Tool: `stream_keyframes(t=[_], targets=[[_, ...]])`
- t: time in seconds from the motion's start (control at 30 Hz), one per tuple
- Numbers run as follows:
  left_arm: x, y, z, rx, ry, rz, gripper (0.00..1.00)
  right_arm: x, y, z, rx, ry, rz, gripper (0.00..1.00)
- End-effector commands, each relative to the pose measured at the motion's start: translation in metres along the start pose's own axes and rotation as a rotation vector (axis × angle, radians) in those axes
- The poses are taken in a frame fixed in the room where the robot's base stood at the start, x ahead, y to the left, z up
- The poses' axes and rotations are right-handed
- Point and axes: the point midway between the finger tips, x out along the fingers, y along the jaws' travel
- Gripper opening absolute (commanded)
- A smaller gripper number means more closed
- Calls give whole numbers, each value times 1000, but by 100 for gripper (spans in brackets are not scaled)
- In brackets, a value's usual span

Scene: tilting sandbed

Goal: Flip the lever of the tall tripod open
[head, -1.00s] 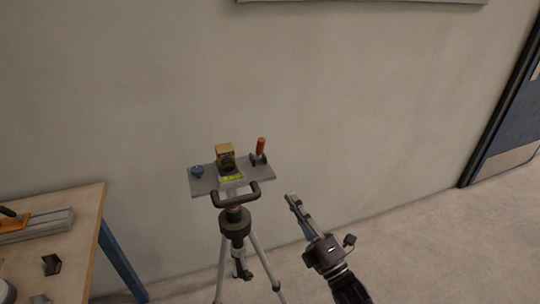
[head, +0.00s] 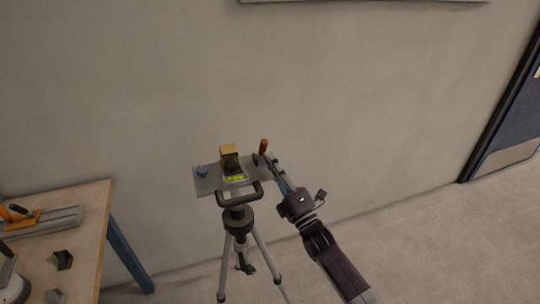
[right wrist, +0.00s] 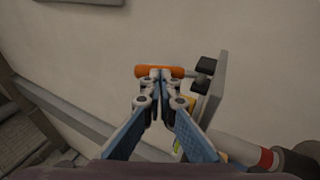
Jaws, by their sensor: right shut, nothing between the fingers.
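The tall tripod (head: 238,222) stands before the wall with a grey plate (head: 208,186) on top. The lever's orange handle (head: 263,146) stands upright at the plate's right end, on a dark base. My right gripper (head: 270,160) is shut and empty, its fingertips close to the lever from the right. In the right wrist view the orange handle (right wrist: 145,71) lies across just beyond the shut fingertips (right wrist: 160,78), which partly cover it. I cannot tell whether they touch. My left gripper is not in view.
A yellow-and-black box (head: 229,157), a bright green level strip (head: 235,179) and a blue knob (head: 202,171) are on the plate. A black handlebar (head: 240,199) sits below it. A wooden table (head: 85,208) with tools is at left. The floor to the right is clear.

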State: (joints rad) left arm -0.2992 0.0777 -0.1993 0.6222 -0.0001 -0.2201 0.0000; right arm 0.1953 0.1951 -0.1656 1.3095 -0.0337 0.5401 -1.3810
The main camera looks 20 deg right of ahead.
Motion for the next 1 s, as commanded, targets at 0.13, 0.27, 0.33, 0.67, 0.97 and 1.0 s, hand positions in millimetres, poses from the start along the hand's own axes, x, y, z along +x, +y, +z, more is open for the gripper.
stream_keyframes(t=[0.13, 0.27, 0.33, 0.67, 0.97, 1.0], targets=[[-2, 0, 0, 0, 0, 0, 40, 6, 0, 0, 0, 0, -1, 0], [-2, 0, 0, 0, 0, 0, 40, 6, 0, 0, 0, 0, 0, 0], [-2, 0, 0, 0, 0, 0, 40, 6, 0, 0, 0, 0, 0, 0], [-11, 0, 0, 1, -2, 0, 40, 9, 4, 0, 6, 0, -28, 0], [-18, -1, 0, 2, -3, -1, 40, 12, 5, 1, 15, 0, -73, 0], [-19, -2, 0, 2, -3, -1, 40, 12, 5, 1, 16, 0, -79, 0]])
